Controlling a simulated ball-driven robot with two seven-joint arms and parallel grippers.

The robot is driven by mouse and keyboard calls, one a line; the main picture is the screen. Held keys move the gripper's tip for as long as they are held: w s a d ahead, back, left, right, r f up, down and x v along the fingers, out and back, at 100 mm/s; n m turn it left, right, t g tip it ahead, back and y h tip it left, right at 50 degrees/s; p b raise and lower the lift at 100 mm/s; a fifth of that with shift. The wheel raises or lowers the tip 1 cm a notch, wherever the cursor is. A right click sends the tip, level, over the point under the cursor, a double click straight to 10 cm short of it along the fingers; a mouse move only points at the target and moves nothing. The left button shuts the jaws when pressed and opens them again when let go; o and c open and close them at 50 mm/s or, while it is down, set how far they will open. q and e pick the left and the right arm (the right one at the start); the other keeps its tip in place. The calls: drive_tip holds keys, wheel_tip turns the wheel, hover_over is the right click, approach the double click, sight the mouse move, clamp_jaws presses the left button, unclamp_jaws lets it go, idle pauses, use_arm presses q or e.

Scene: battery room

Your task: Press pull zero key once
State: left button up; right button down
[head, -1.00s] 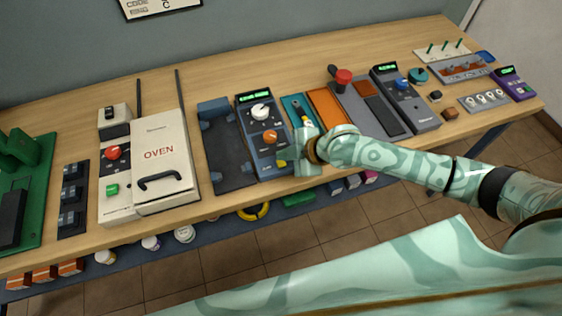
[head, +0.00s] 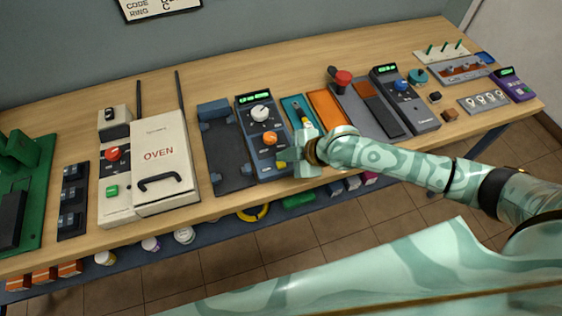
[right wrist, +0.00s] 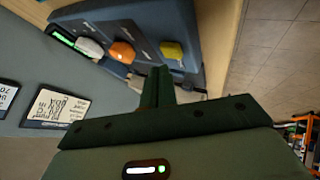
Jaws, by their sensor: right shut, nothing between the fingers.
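A dark blue instrument (head: 265,165) with a green-lit display stands on the bench. It carries a white knob (head: 260,112), an orange knob (head: 270,138) and a yellow key (head: 281,164) near its front edge. In the right wrist view the white knob (right wrist: 90,47), orange knob (right wrist: 122,52) and yellow key (right wrist: 171,51) lie in a row. My right gripper (head: 287,155) is shut and empty over the instrument's front right. Its fingertips (right wrist: 160,72) appear close to the yellow key; I cannot tell whether they touch. No key lettering is readable. My left gripper is out of view.
A dark tray (head: 230,160) lies left of the instrument, beside the white oven box (head: 160,150). Teal and orange trays (head: 326,106) and a grey panel with a red knob (head: 343,78) stand to the right. A lower shelf holds small items.

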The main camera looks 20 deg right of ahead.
sight(285, 165)
drive_tip(key=shift+f, duration=0.2)
idle(0.7)
drive_tip(key=shift+f, duration=0.2)
drive_tip(key=shift+f, duration=0.45)
idle(0.6)
idle(0.4)
drive_tip(key=shift+r+p, duration=0.75)
drive_tip(key=shift+r, duration=0.15)
wheel_tip(285, 165, up, 5)
drive_tip(key=p, duration=0.5)
drive_tip(key=shift+r, duration=0.1)
